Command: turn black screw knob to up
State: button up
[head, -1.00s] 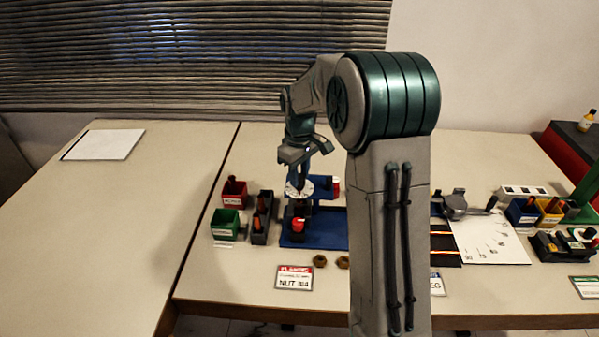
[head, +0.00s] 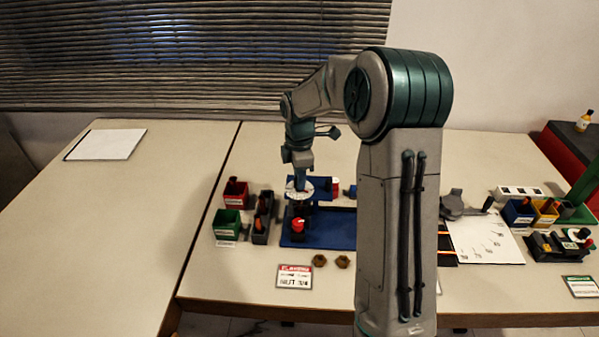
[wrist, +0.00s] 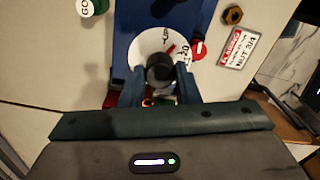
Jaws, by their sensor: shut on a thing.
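The black screw knob (wrist: 160,68) stands at the middle of a white round dial (wrist: 147,42) in the wrist view. My gripper (wrist: 159,82) is shut on the knob, with one finger on each side. A red mark (wrist: 171,48) shows on the dial beside the knob, and part of the dial's print is hidden by the fingers. In the head view my gripper (head: 300,180) points down over the dial (head: 292,189), and the knob is hidden there. The dial belongs to a blue rig (head: 330,228) on the table.
A red knob (head: 299,224) is close below the dial. Red (head: 235,193), green (head: 227,222) and dark grey (head: 263,217) bins stand to the left. Two brown nuts (head: 319,260) and a NUT 3/4 card (head: 294,277) lie in front.

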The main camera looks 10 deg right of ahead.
jog(key=n+p, duration=0.2)
jog(key=n, duration=0.3)
jog(key=shift+r, duration=0.1)
jog(key=shift+n, duration=0.4)
jog(key=o, duration=1)
notch_tip(320, 180, up, 14)
jog(key=shift+f, duration=0.15)
